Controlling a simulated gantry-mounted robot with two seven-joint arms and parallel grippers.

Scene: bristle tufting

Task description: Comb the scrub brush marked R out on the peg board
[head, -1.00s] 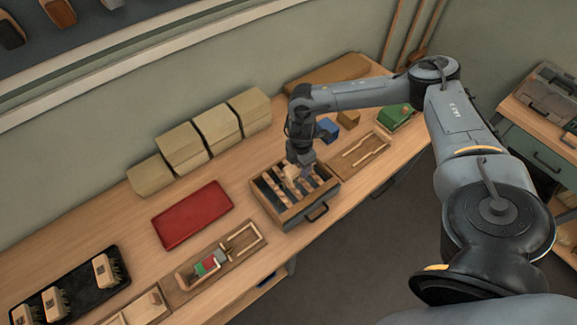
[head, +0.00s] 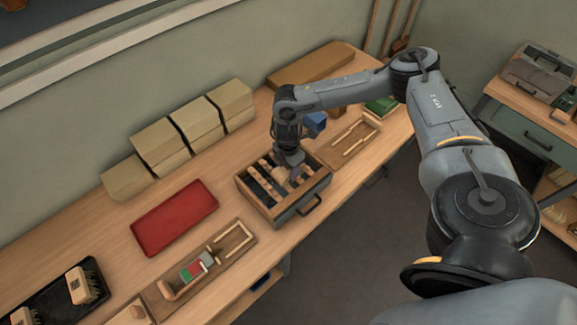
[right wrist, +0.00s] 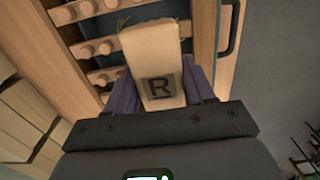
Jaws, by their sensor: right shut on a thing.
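The scrub brush has a pale wooden block marked R (right wrist: 160,75), and my right gripper (right wrist: 162,95) is shut on it, with a purple finger on each side. In the head view the same right gripper (head: 290,170) is over the peg board (head: 291,213), a wooden box with a dark inside, rows of pegs and a front handle. The peg rows (right wrist: 95,20) also show in the right wrist view, beyond and beside the brush. My left gripper is out of view.
A red tray (head: 174,218) lies left of the peg board. A wooden fixture with red and green pieces (head: 190,270) is in front of it. More brushes stand on a black tray (head: 45,303). Beige blocks (head: 197,120) line the wall. A blue block (head: 315,123) sits behind the board.

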